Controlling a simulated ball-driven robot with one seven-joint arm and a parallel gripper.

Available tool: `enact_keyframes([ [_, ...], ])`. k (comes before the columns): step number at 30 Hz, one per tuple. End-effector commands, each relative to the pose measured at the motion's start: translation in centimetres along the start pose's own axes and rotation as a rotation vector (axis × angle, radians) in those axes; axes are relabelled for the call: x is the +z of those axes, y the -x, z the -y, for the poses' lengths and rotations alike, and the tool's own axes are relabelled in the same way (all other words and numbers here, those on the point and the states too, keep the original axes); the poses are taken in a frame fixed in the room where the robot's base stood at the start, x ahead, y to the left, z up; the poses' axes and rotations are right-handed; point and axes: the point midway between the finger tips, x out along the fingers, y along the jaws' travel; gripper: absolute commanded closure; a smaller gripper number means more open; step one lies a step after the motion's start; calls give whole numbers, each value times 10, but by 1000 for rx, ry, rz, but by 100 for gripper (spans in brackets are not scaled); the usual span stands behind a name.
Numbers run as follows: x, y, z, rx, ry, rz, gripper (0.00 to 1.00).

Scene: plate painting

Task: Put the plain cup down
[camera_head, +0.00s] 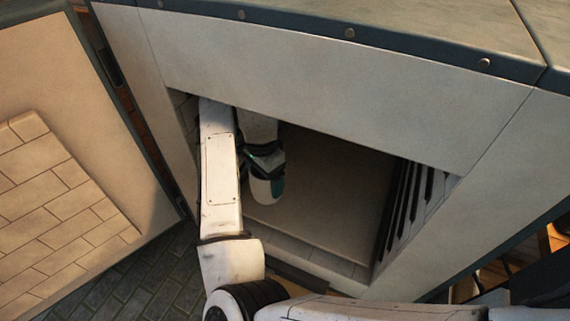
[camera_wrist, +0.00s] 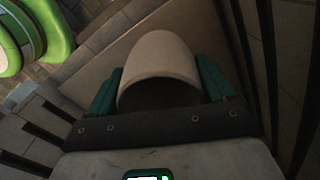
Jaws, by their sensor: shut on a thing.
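The plain cup (camera_wrist: 158,62) is pale beige with no visible markings. In the wrist view it lies between the two green fingers of my gripper (camera_wrist: 160,88), with its dark open mouth toward the camera. My gripper is shut on it. In the head view my arm reaches into a square opening, and the pale cup (camera_head: 266,191) shows at the end of my gripper (camera_head: 266,164), above the floor of the chamber. I cannot tell whether the cup touches that floor. Part of the gripper is hidden behind my arm.
The chamber floor (camera_head: 330,205) is bare and clear right of the cup. Dark slats (camera_head: 405,205) line the right wall. A pale frame (camera_head: 300,75) surrounds the opening. An open door with a brick-patterned panel (camera_head: 60,195) stands at left.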

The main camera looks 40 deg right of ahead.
Motion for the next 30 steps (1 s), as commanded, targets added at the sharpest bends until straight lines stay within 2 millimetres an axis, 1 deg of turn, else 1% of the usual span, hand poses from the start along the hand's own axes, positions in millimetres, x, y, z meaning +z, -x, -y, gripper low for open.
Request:
enact_keyframes([
  [1,-13,3,4,0,-6,1,64],
  [6,-50,2,20,1,-4,2,64],
  [13,-92,2,38,-1,-1,1,64],
  [15,-87,-14,36,3,4,1,64],
  [16,-88,-18,36,3,3,0,64],
  [23,-88,-36,36,1,1,0,64],
  [28,-87,-60,36,2,2,1,64],
  [30,-89,-64,37,1,1,1,64],
])
